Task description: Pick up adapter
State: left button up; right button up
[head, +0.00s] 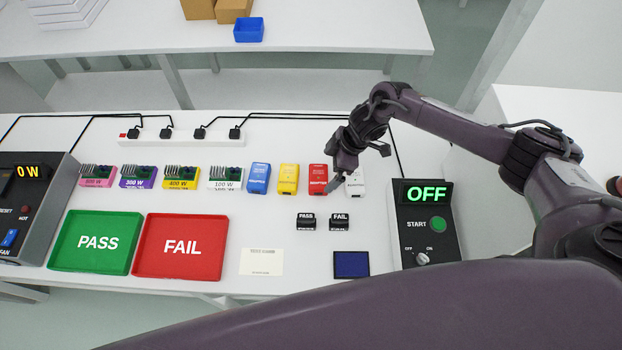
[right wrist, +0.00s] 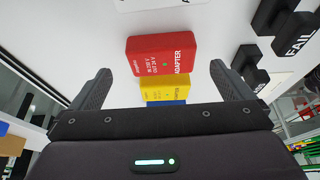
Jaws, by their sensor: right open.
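Adapters stand in a row on the white table: blue (head: 259,178), yellow (head: 289,173), red (head: 317,174) and white (head: 355,184). My right gripper (head: 338,182) is over the right end of this row, by the red and white ones, and partly covers the white one. In the right wrist view my right gripper (right wrist: 162,82) is open and empty. The red adapter (right wrist: 160,55) shows ahead, between the lines of the fingers, with the yellow adapter (right wrist: 165,83) and a bit of the blue one behind it. My left gripper is not in view.
Several boards with wattage labels stand left of the adapters. The green PASS tray (head: 97,262) and red FAIL tray (head: 180,268) lie at the front left. PASS and FAIL stamps (head: 322,222) stand in front of the adapters. A START control box (head: 427,228) stands right.

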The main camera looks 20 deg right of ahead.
aim_at(320, 176)
jog(key=shift+a+f, duration=0.1)
jog(key=shift+f, duration=0.25)
jog(key=shift+a+f+b, duration=0.1)
jog(key=shift+f+b, duration=0.15)
jog(key=shift+b, duration=0.1)
jog(key=b+x, duration=0.4)
jog(key=shift+a+f, duration=0.2)
jog(key=shift+a, duration=0.15)
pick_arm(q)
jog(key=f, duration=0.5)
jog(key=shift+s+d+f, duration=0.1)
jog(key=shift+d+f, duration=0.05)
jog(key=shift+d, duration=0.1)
pick_arm(e)
jog(key=shift+r, duration=0.1)
jog(key=c, duration=1.1)
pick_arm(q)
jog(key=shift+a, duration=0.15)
pick_arm(e)
jog(key=shift+o, duration=0.2)
jog(key=shift+r, duration=0.1)
